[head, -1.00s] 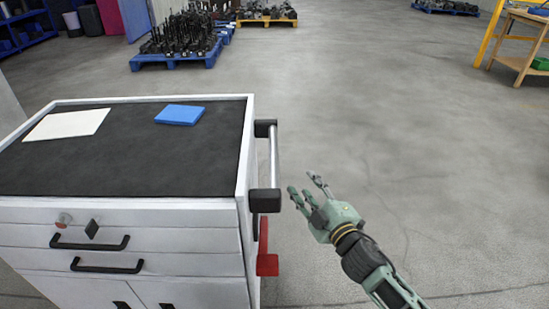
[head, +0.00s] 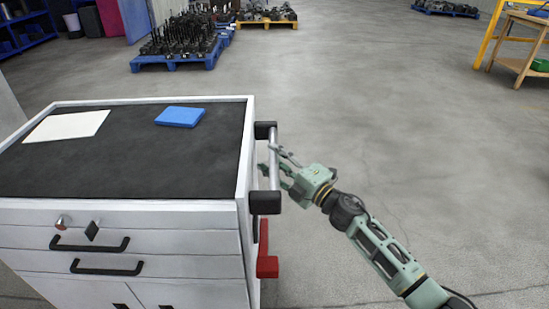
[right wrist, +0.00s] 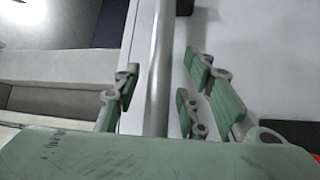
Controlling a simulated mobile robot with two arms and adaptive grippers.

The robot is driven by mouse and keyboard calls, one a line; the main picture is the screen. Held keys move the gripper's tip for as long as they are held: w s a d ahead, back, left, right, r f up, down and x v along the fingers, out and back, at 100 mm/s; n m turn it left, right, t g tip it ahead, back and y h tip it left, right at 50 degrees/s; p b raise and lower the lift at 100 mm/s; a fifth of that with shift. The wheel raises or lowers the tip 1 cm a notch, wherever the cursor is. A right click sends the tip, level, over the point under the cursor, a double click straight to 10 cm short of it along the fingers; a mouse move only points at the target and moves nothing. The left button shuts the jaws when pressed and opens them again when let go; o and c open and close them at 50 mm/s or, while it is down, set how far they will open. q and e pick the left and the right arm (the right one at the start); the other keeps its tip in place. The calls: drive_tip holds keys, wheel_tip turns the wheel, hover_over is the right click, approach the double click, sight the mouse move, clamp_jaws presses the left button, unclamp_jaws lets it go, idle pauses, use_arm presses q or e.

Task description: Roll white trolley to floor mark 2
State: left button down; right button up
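The white trolley (head: 130,215) stands at the left of the head view, with a black top, drawers with black handles and a metal push bar (head: 274,160) between black brackets on its right side. My right gripper (head: 276,162) is at this bar, its fingers on either side of it. In the right wrist view the bar (right wrist: 160,70) runs between the open fingers (right wrist: 158,95), with gaps visible on both sides. A red lever (head: 267,262) sits below the bar. My left gripper is out of view. No floor mark shows.
A white sheet (head: 68,126) and a blue block (head: 180,117) lie on the trolley top. Loaded pallets (head: 178,62) stand at the back, and a wooden workbench (head: 522,50) at the far right. The grey floor (head: 400,120) right of the trolley is clear.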

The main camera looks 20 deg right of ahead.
drive_tip(key=shift+w+a, duration=0.1)
drive_tip(key=shift+w, duration=0.1)
drive_tip(key=shift+c, duration=0.4)
clamp_jaws()
